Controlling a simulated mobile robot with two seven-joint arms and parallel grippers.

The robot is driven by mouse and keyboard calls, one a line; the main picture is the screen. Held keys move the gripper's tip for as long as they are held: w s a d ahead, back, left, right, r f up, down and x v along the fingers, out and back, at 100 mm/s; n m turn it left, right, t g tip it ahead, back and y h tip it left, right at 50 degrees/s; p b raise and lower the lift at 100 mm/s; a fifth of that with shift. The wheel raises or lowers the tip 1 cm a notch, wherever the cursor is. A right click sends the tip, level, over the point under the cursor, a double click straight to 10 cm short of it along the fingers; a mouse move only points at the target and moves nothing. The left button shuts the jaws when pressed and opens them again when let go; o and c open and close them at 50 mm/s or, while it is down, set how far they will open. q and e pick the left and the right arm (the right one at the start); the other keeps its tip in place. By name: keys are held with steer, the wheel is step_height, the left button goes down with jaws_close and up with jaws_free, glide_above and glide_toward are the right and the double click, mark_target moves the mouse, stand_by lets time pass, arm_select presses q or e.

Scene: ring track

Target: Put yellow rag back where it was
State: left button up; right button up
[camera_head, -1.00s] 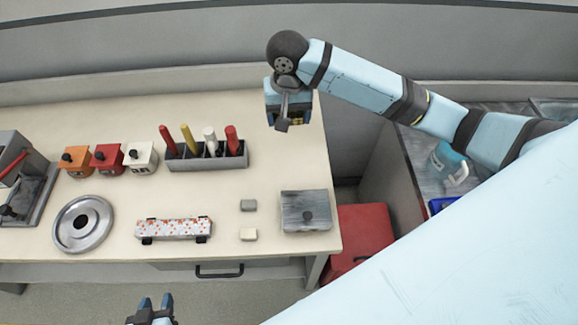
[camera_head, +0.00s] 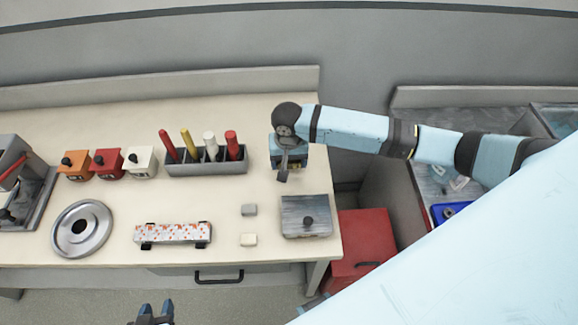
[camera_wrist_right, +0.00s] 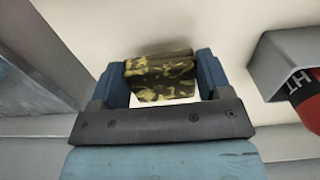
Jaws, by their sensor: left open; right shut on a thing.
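The yellow rag (camera_wrist_right: 160,77), a folded cloth with dark blotches, is between the two blue fingers of my right gripper (camera_wrist_right: 158,88) in the right wrist view. The fingers are shut on it from both sides. In the head view my right gripper (camera_head: 288,158) is over the right end of the table, behind the grey metal box and right of the marker holder. The rag is mostly hidden there by the gripper. I cannot tell whether it touches the table. My left gripper (camera_head: 152,315) is open and empty at the bottom edge, in front of the table.
The table (camera_head: 110,200) bears a holder with coloured handles (camera_head: 205,160), a metal box (camera_head: 306,215), two small blocks (camera_head: 249,225), a patterned bar (camera_head: 173,233), a round metal disc (camera_head: 82,228) and small coloured boxes (camera_head: 108,163). A red cabinet (camera_head: 362,245) stands right of it.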

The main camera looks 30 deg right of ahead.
mark_target(289, 168)
step_height(289, 168, down, 3)
steer(key=shift+r, duration=0.1)
steer(key=shift+f, duration=0.3)
steer(key=o, duration=0.9)
steer(key=shift+f, duration=0.1)
step_height(289, 168, up, 12)
steer(key=shift+a+r, duration=0.1)
steer(key=shift+r, duration=0.1)
